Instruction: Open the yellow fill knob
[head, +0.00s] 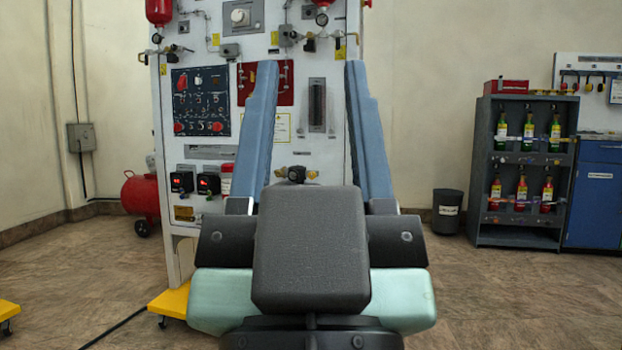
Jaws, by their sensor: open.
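My gripper (309,68) is open in the head view, its two blue fingers spread wide with nothing between the tips. It points at a white trainer panel (311,150) standing ahead, and the fingers cover parts of it. I cannot make out for certain which part is the yellow fill knob. Small yellow tags (215,39) hang near the valves at the top. A black round fitting (297,174) with brass parts on both sides shows low between the fingers. The panel below it is hidden by my gripper's body.
A red tank (140,195) stands on the floor left of the panel. The panel has a yellow foot (170,302). At the right are a dark bin (447,211), a grey shelf (483,150) of bottles and a blue cabinet (596,208). Floor at the right front is clear.

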